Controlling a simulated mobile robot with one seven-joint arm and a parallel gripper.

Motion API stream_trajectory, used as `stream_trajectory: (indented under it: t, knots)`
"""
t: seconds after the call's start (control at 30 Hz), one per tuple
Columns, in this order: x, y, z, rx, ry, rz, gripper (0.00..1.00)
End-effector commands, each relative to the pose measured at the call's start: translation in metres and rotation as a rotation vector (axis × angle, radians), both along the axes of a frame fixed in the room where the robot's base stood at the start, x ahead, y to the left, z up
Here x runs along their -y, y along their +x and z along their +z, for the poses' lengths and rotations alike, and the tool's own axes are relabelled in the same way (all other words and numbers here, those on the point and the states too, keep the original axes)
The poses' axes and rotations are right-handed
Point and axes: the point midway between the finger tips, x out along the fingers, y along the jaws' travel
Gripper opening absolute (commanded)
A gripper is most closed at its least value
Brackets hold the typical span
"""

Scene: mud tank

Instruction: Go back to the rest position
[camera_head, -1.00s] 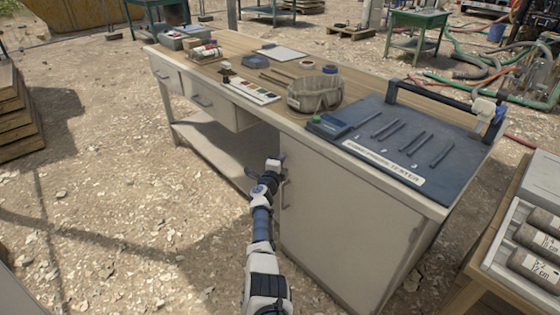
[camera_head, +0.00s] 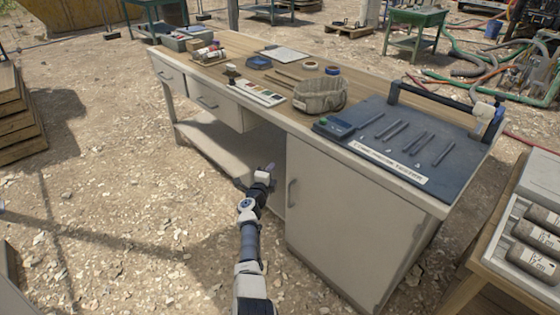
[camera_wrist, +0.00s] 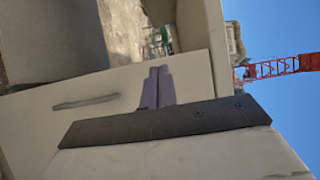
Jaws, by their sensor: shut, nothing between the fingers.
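My gripper (camera_head: 268,170) is in front of the workbench (camera_head: 180,108), low beside the open knee space, to the left of the cabinet door (camera_head: 345,225). It is apart from the door's handle (camera_head: 291,194). In the wrist view the two purple-grey fingers (camera_wrist: 157,88) lie side by side, shut with nothing between them. Behind them is a pale bench panel (camera_wrist: 125,90) with a grey bar handle (camera_wrist: 86,102). My arm reaches up from the bottom of the head view.
The benchtop holds a tester panel (camera_head: 440,135), a fabric pouch (camera_head: 320,97) and a colour card (camera_head: 260,93). A side table with a tray of core samples (camera_head: 535,235) stands at the right. Stacked boards (camera_head: 18,120) stand at the left. Open gravel (camera_head: 105,185) lies left of my arm.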

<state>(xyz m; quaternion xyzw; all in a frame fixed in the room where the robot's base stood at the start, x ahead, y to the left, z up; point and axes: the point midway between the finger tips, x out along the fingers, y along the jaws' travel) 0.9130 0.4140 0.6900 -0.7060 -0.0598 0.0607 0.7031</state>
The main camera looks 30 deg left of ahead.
Motion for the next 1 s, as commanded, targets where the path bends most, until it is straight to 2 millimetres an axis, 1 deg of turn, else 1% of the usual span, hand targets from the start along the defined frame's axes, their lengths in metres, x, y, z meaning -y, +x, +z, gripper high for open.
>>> stream_trajectory:
  t: [0.03,0.1,0.23,0.4,0.57,0.63,0.67,0.77,0.8,0.87,0.9,0.97,1.0]
  knots:
    - [-0.005,-0.012,0.001,-0.002,-0.001,0.004,0.0]
    - [-0.009,-0.023,0.001,-0.001,-0.001,0.004,0.0]
    - [-0.015,-0.038,0.0,-0.001,-0.001,0.003,0.0]
    - [-0.018,-0.047,-0.002,-0.002,-0.002,0.002,0.0]
    - [-0.018,-0.048,-0.002,-0.002,-0.002,0.002,0.0]
    - [-0.018,-0.046,0.006,0.016,-0.005,0.004,0.0]
    - [-0.018,-0.045,0.015,0.034,-0.01,0.006,0.0]
    - [-0.019,-0.042,0.06,0.134,-0.037,0.02,0.0]
    - [-0.02,-0.042,0.085,0.191,-0.053,0.028,0.0]
    - [-0.021,-0.045,0.129,0.29,-0.083,0.038,0.0]
    - [-0.022,-0.05,0.16,0.36,-0.106,0.046,0.0]
    - [-0.023,-0.062,0.205,0.466,-0.141,0.052,0.0]
    - [-0.024,-0.072,0.234,0.535,-0.163,0.055,0.0]
